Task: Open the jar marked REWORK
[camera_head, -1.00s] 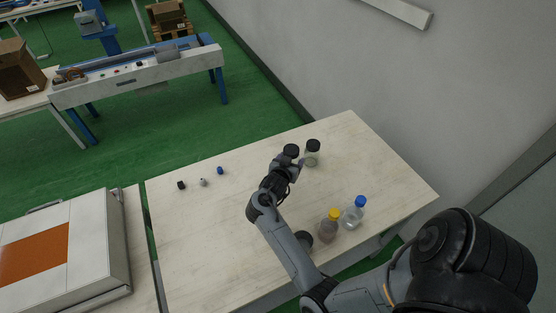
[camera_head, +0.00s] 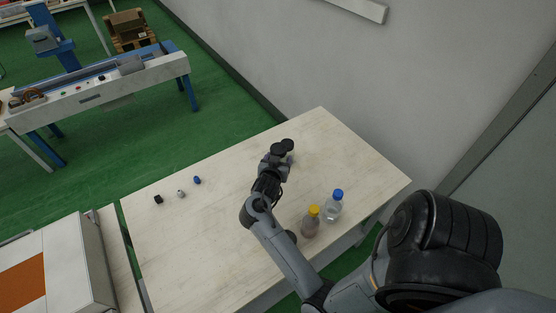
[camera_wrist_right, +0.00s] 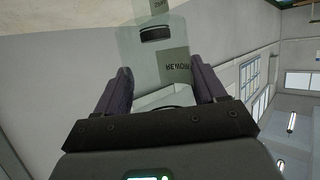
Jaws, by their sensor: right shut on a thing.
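My right gripper (camera_wrist_right: 160,85) has a finger on each side of a clear jar (camera_wrist_right: 145,72) and is shut on it. The jar's label (camera_wrist_right: 177,66) reads REWORK, upside down in the right wrist view. In the head view my right gripper (camera_head: 278,161) is near the table's far edge, with a black lid (camera_head: 276,149) at its tip. The jar's body is mostly hidden there by the gripper. A second black lid (camera_head: 288,145) shows just beside it; in the wrist view a black lid (camera_wrist_right: 156,33) appears beyond or through the held jar. My left gripper is not in view.
A yellow-capped bottle (camera_head: 310,222) and a blue-capped bottle (camera_head: 334,206) stand right of my arm. A dark round item (camera_head: 291,237) is partly hidden by the arm. Small black (camera_head: 158,199), grey (camera_head: 181,193) and blue (camera_head: 197,180) items lie at left. The table's middle (camera_head: 205,225) is clear.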

